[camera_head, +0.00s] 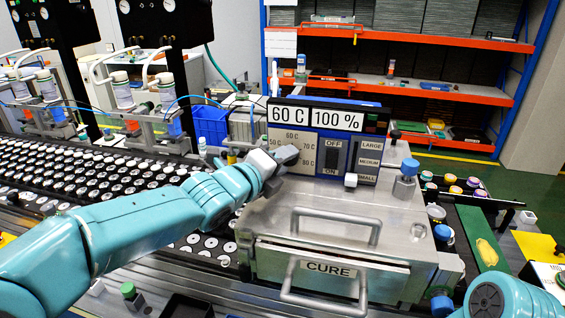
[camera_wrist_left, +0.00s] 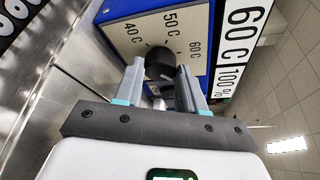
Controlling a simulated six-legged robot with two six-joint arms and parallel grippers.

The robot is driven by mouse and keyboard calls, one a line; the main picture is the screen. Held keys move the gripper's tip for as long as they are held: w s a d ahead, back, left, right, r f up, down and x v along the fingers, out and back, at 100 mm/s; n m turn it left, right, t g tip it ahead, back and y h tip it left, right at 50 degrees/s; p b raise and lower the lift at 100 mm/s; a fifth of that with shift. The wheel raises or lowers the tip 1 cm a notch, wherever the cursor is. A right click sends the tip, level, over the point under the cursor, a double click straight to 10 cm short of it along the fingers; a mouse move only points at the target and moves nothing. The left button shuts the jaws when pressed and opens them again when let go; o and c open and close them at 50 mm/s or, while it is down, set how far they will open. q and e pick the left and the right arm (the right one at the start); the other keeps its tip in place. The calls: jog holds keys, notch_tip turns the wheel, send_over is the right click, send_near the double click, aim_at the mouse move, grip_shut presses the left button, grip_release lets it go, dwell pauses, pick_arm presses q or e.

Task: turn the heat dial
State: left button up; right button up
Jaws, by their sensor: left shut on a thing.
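The heat dial (camera_wrist_left: 159,62) is a dark round knob on a cream plate (camera_wrist_left: 133,42) with 40 C, 50 C and 60 C marks in the left wrist view. In the head view my gripper hides the dial, and the plate (camera_head: 291,135) shows beside it. My left gripper (camera_head: 288,157) is at the dial, and its two fingers (camera_wrist_left: 160,72) are on either side of the knob, shut on it. The display above (camera_head: 288,115) reads 60 C and 100 %. My right gripper is out of view.
The dial is on a blue control panel (camera_head: 371,141) with an OFF/ON switch (camera_head: 332,157) and a size slider (camera_head: 350,181). In front is a metal CURE oven (camera_head: 300,222) with handles. A conveyor of round parts (camera_head: 90,170) runs at left.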

pick_arm(q)
jog(key=n+b, duration=0.2)
jog(key=shift+a+f+t+h+b, duration=0.1)
jog(key=shift+f+t+h+b, duration=0.2)
jog(key=shift+h, duration=0.1)
jog(key=shift+n+h+b, duration=0.3)
jog(key=shift+n+b, duration=0.6)
jog(key=shift+r+n+t+b, duration=0.15)
jog(key=shift+n+t+b, duration=0.15)
jog(key=shift+n+b, duration=0.1)
jog(key=o, duration=1.1)
jog(key=shift+c, duration=0.2)
jog(key=shift+s+a, duration=0.2)
jog(key=shift+s, duration=0.05)
jog(key=b+v, duration=0.2)
jog(key=v, duration=1.3)
jog(key=shift+s+a, duration=0.2)
jog(key=shift+s, duration=0.05)
